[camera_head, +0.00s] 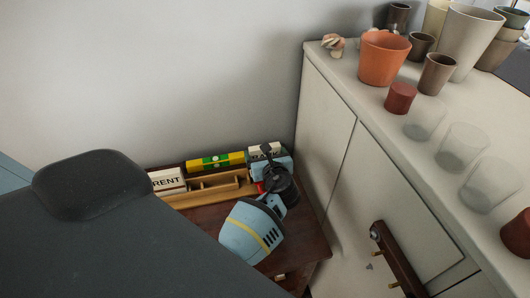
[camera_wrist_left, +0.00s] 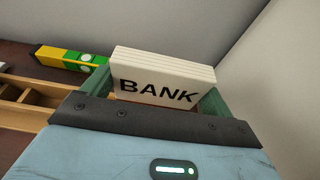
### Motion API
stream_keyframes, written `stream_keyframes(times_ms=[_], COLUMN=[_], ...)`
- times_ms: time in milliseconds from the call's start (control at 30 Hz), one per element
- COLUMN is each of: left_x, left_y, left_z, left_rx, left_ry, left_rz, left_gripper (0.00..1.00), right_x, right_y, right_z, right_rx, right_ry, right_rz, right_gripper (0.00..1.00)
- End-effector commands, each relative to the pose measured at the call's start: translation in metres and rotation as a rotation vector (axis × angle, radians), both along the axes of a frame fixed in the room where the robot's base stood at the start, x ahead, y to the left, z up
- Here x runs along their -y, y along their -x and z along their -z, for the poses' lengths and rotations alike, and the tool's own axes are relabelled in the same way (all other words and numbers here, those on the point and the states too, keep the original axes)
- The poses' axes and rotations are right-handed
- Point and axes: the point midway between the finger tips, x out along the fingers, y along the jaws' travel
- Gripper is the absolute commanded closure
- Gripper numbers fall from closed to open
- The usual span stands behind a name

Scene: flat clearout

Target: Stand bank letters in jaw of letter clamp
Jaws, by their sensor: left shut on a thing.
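The bank letters are a white upright stack marked BANK (camera_wrist_left: 160,80) in the left wrist view, and their pale top edge (camera_head: 264,149) shows in the head view. My left gripper (camera_head: 266,155) is shut on the stack, with a green finger at each side of it. A wooden rack with compartments (camera_head: 208,188) lies beside the stack; it also shows in the left wrist view (camera_wrist_left: 35,108). A white stack marked RENT (camera_head: 167,180) stands at the rack's left end. I cannot tell which part is the letter clamp's jaw, or what the lower edge of the bank letters touches.
A yellow and green bar (camera_head: 215,161) lies behind the rack, near the wall. The rack is on a dark brown surface (camera_head: 300,232). A white cabinet (camera_head: 345,130) stands close at the right, with pots and cups on top, including an orange pot (camera_head: 383,60).

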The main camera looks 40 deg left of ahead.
Motion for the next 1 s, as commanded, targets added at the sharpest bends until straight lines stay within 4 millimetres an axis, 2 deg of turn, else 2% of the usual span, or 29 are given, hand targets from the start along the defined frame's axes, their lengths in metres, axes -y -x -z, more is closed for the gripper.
stream_keyframes(times_ms=[1000], left_x=[0.0], left_y=[0.0], left_z=[0.022], left_rx=[0.001], left_ry=[-0.001], left_rz=[0.0], left_gripper=[0.39], right_x=[0.0], right_y=[0.001], right_z=[0.011], right_rx=[-0.01], right_ry=[0.0], right_rz=[0.0], right_gripper=[1.0])
